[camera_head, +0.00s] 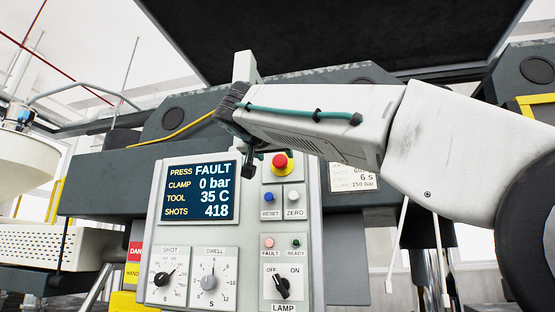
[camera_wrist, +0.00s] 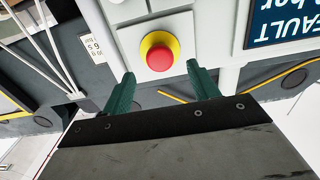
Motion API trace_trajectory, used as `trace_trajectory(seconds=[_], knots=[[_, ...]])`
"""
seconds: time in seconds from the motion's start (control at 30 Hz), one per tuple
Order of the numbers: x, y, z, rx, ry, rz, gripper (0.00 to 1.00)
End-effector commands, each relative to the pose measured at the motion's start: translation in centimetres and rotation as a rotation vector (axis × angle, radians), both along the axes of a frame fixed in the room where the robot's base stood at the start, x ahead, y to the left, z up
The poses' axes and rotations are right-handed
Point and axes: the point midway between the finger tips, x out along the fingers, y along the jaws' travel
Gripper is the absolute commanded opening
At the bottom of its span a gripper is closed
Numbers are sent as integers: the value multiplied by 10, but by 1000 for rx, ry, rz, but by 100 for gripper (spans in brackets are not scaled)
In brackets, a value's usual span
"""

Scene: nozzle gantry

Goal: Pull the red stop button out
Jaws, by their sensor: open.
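The red stop button (camera_head: 280,160) with its yellow collar sits at the top of the control panel, right of the display, in the head view. In the wrist view the red button (camera_wrist: 159,57) shows whole, ringed by yellow, near the top middle. My gripper (camera_wrist: 162,80) has its two green fingers spread apart, one on each side below the button. They look apart from the button, and nothing is between them. In the head view my gripper (camera_head: 251,165) is beside the button, above and left of it; its fingers are mostly hidden.
The display (camera_head: 200,191) reads FAULT, 0 bar, 35 C, 418. Below the button are a blue RESET button (camera_head: 270,197) and a white ZERO button (camera_head: 293,196). A lamp switch (camera_head: 282,286) and two dials sit lower. A placard (camera_head: 354,176) is to the right.

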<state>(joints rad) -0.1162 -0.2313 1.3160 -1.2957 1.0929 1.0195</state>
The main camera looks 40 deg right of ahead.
Motion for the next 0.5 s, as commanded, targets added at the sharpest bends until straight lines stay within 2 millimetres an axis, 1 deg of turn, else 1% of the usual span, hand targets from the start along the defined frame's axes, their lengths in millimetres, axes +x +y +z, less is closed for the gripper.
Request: trace_trajectory(seconds=[0.03,0.2,0.3,0.5], knots=[[5,-8,-1,0,2,-5,60],[18,-24,-1,0,2,-2,60],[23,-29,-1,0,3,-2,60],[24,-31,-1,0,2,1,60]])
